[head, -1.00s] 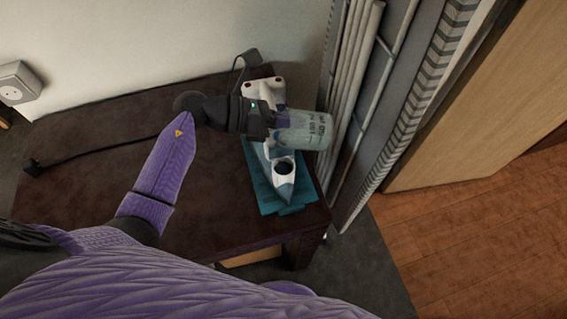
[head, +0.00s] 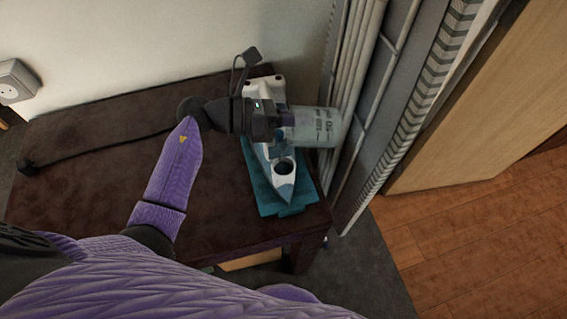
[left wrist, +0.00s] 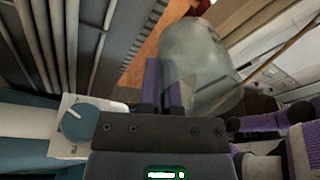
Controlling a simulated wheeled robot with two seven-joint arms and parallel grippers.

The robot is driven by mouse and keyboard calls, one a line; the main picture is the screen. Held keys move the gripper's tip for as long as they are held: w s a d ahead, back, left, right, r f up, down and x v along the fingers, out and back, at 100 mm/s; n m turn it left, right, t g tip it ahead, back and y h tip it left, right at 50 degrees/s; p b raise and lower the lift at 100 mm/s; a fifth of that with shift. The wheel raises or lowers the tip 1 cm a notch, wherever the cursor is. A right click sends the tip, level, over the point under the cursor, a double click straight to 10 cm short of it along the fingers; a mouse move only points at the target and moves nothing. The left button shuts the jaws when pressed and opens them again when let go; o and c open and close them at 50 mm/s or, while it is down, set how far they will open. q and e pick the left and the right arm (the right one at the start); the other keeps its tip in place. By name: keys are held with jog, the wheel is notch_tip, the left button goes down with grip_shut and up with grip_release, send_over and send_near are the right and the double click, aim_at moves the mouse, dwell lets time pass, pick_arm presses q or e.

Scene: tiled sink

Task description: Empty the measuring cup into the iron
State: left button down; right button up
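The iron (head: 282,185), white and blue, lies on a teal mat or base (head: 301,197) at the right end of the brown table, its tip toward me. A dark round opening shows near its tip. My left gripper (head: 287,124) is shut on the clear measuring cup (head: 319,128) and holds it above the iron's right side. The cup looks tipped over, its far end toward the radiator; its contents are unclear. In the left wrist view the cup (left wrist: 208,68) is beside the purple fingers (left wrist: 165,88), and the iron's dial (left wrist: 88,119) shows at left. My right gripper is not in view.
The brown table (head: 100,150) is mostly clear to the left, with a dark cord (head: 105,148) across it. A grey pipe radiator (head: 362,75) stands close right of the cup. A wall socket (head: 17,80) is at far left.

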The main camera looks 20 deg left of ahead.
pick_arm(q)
jog(key=shift+d+r, duration=0.15)
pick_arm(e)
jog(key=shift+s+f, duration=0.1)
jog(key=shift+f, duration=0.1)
pick_arm(q)
jog(key=shift+w+d+r+t+h+b, duration=0.15)
jog(key=shift+r+t+h+b, duration=0.15)
jog(key=shift+r+h+b, duration=0.45)
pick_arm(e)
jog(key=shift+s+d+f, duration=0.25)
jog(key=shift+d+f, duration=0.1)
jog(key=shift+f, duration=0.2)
pick_arm(q)
jog(key=shift+h+b, duration=0.25)
jog(key=shift+b, duration=0.05)
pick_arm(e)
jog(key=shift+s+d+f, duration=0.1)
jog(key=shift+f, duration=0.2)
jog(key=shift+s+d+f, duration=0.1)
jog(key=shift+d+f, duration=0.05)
pick_arm(q)
jog(key=shift+h+b, duration=0.3)
jog(key=shift+b, duration=0.15)
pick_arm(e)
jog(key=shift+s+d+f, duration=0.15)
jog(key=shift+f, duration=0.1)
